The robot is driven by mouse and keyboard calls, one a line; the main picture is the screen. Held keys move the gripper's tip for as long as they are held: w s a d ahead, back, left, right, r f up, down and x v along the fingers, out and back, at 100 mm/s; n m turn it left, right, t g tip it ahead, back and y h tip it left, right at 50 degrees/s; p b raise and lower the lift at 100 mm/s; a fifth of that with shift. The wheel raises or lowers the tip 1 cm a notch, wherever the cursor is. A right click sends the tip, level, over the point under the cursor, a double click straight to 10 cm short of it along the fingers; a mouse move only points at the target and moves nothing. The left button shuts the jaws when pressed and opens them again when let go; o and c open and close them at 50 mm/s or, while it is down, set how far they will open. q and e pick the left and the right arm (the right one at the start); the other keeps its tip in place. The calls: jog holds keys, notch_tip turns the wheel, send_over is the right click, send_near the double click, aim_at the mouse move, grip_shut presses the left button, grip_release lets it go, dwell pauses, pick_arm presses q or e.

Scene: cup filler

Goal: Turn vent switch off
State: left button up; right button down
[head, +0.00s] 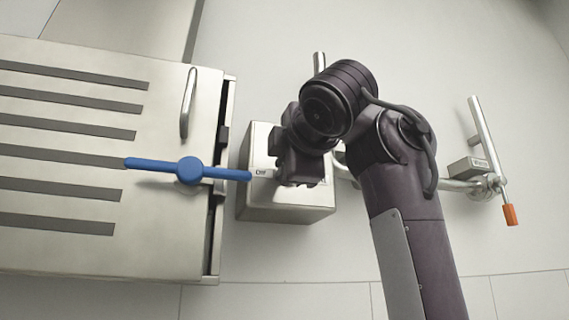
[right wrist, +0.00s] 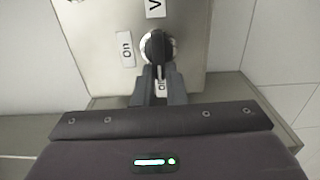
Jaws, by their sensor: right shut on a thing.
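The vent switch is a black knob (right wrist: 157,47) on a silver ring on the front of a metal box (head: 290,208). The knob's white mark points down toward "Off". My right gripper (right wrist: 158,88) is shut on the knob's lower part. In the head view my right gripper (head: 297,163) is in front of the box and hides the knob. My left gripper is not in view.
A slatted metal cabinet panel (head: 60,240) with a blue handle (head: 190,171) stands close left of the box. A pipe with an orange-tipped lever (head: 510,214) is on the wall at right. The wall (head: 500,60) around it is mostly bare.

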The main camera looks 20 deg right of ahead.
jog(key=shift+d+r, duration=0.1)
jog(key=shift+r, duration=0.05)
jog(key=c, duration=1.8)
grip_release()
jog(key=shift+o, duration=1.4)
jog(key=shift+w, duration=0.15)
jog(key=shift+o, duration=0.2)
jog(key=shift+w+f, duration=0.2)
jog(key=s+b, duration=0.4)
jog(key=s, duration=0.4)
jog(key=shift+d, duration=0.2)
jog(key=shift+w, duration=0.15)
